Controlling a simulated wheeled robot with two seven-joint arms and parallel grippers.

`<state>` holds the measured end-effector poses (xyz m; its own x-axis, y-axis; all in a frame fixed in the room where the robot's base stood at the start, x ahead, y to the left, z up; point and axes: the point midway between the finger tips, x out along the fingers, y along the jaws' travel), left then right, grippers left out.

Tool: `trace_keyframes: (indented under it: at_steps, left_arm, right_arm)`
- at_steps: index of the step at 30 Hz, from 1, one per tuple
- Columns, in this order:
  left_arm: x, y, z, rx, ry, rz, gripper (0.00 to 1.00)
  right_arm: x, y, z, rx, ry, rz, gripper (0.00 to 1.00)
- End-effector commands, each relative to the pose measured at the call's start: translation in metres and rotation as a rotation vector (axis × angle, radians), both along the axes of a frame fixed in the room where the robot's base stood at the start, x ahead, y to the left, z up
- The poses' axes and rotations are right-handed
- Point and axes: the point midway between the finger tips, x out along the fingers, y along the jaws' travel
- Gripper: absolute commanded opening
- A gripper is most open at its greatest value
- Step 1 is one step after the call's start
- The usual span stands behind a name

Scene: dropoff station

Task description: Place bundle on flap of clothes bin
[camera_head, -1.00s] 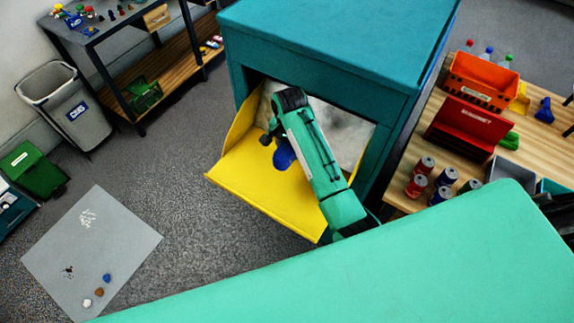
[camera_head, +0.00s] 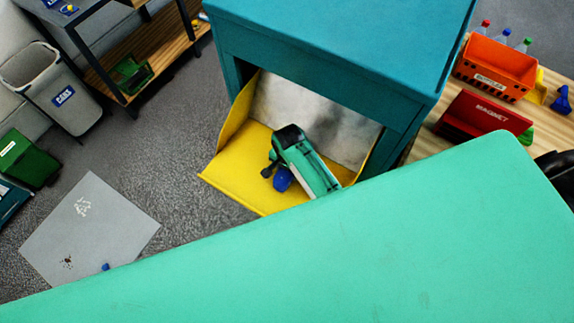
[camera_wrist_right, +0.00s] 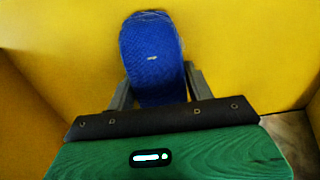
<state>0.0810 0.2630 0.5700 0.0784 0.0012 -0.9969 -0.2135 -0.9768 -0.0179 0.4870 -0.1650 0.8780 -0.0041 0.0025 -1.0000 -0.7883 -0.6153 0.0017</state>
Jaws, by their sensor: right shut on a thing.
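The clothes bin (camera_head: 330,50) is a large teal box with an open front. Its yellow flap (camera_head: 236,178) is folded out and down. The blue bundle (camera_head: 283,180) is over the flap in the head view. My right gripper (camera_head: 272,170) is shut on it. In the right wrist view the bundle (camera_wrist_right: 152,60) is a knitted blue roll between the two grey fingers, with the yellow flap (camera_wrist_right: 60,50) behind it. I cannot tell whether the bundle touches the flap. My left gripper is not in view.
A grey bin (camera_head: 55,88) and a green crate (camera_head: 28,158) stand at the left. A grey mat (camera_head: 95,225) lies on the floor. A wooden table with an orange crate (camera_head: 495,68) and a red box (camera_head: 478,122) is at the right. My teal body covers the front.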

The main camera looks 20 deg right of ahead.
Motion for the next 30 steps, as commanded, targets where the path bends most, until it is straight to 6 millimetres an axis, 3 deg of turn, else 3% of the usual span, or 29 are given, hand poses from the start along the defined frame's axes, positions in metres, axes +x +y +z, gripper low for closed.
trace_keyframes:
  at_steps: [4, 9, 10, 13, 23, 30]
  left_arm:
    - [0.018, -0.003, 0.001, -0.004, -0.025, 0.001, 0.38]
    - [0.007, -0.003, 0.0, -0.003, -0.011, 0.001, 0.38]
    - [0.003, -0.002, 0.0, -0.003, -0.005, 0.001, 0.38]
    - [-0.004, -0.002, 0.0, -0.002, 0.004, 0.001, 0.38]
    - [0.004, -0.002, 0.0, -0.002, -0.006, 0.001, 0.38]
    - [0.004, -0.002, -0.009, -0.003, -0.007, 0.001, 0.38]
  right_arm:
    - [-0.001, 0.0, -0.001, 0.001, 0.002, 0.0, 0.26]
    - [-0.001, 0.0, -0.005, 0.0, 0.003, 0.0, 0.26]
    - [-0.001, 0.0, -0.006, 0.0, 0.003, 0.0, 0.54]
    - [-0.001, 0.0, -0.005, 0.0, 0.003, 0.0, 0.74]
    - [0.0, 0.0, -0.003, 0.001, 0.002, 0.0, 0.74]
    - [0.0, 0.001, 0.019, 0.003, -0.002, -0.001, 0.74]
